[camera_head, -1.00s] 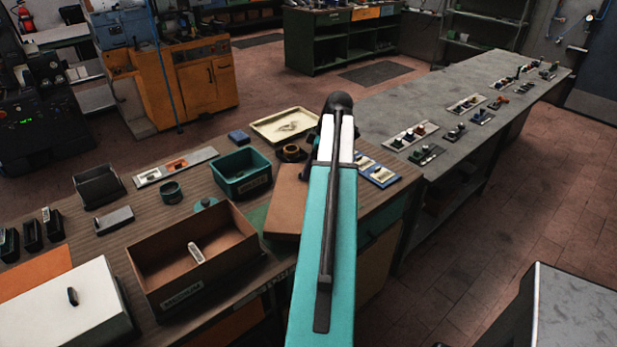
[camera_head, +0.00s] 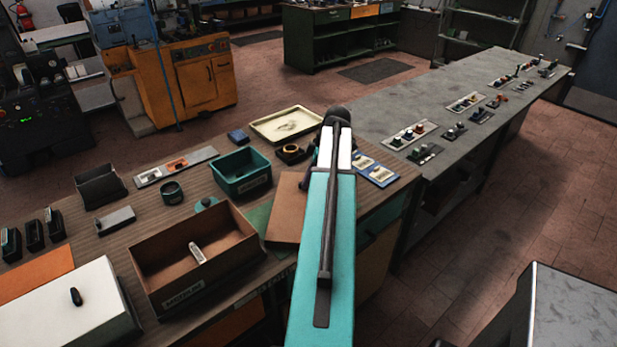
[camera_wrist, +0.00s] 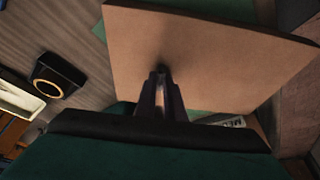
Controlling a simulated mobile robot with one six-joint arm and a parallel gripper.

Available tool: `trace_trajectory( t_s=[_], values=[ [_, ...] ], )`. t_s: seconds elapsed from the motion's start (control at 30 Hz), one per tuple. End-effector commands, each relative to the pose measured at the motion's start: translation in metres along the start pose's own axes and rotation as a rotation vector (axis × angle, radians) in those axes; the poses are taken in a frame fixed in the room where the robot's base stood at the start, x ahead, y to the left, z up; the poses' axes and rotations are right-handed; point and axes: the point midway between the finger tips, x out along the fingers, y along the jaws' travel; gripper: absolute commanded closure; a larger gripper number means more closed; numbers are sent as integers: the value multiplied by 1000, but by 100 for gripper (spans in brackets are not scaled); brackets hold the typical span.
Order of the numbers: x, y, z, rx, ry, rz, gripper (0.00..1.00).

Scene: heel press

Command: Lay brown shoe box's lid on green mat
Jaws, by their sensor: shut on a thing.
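The brown shoe box (camera_head: 170,285) stands open on the wooden bench, with a small pale item (camera_head: 197,253) inside. Its brown lid (camera_head: 287,208) is to the right of the box, over the green mat (camera_head: 256,218), partly hidden behind my arm. In the wrist view the lid (camera_wrist: 210,60) fills the middle, and my gripper (camera_wrist: 160,95) is shut on the lid's knob. Green mat edges (camera_wrist: 185,15) show past the lid. I cannot tell whether the lid touches the mat.
A white-lidded box (camera_head: 70,305) on an orange mat (camera_head: 38,272) stands at the left. Behind are a teal bin (camera_head: 241,170), a cream tray (camera_head: 287,124) and a dark ring-shaped part (camera_head: 291,153). Blue cards (camera_head: 376,170) lie right of my arm.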

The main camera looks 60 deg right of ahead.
Motion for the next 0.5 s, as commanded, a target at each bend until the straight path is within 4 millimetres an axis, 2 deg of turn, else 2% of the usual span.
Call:
trace_trajectory(
  t_s=[0.37,0.4,0.5],
  values=[
    [3,0,0,-1,0,0,100],
    [3,0,0,-1,0,0,88],
    [2,0,0,-2,0,0,72]
  ],
)
